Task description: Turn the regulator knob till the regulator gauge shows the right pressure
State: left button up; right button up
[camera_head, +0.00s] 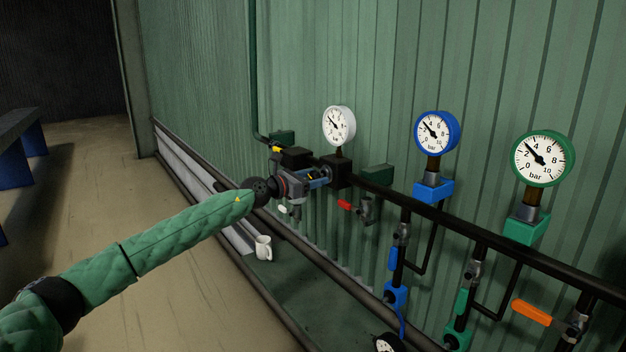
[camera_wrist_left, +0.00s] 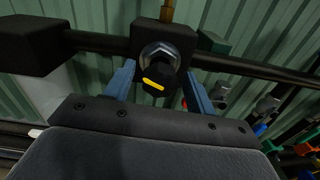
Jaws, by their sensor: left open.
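The regulator knob (camera_wrist_left: 158,84) is black with a yellow mark that slants down to the right in the left wrist view. It sits on a silver fitting of a black block (camera_wrist_left: 182,38). My left gripper (camera_wrist_left: 160,76) is open, with one blue-grey finger on each side of the knob; I cannot tell if they touch it. In the head view my left gripper (camera_head: 319,178) is at the black block under a white-rimmed gauge (camera_head: 339,126), seemingly the regulator gauge. Its needle points up-left; the exact reading is too small to tell. My right gripper is not in view.
A blue gauge (camera_head: 434,132) and a green gauge (camera_head: 541,158) stand along the black pipe (camera_head: 448,220) to the right. A red lever (camera_head: 345,205) and an orange lever (camera_head: 531,312) stick out below.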

aim_at(311, 179)
pick_arm(q)
jog(key=shift+s+a, duration=0.25)
jog(key=shift+a, duration=0.2)
jog(key=shift+b+v, duration=0.45)
jog(key=shift+v, duration=0.7)
jog(key=v, duration=0.3)
jog(key=shift+s+f+b, duration=0.1)
jog(key=shift+b, duration=0.25)
jog(key=shift+s+a, duration=0.4)
jog(key=shift+a, duration=0.2)
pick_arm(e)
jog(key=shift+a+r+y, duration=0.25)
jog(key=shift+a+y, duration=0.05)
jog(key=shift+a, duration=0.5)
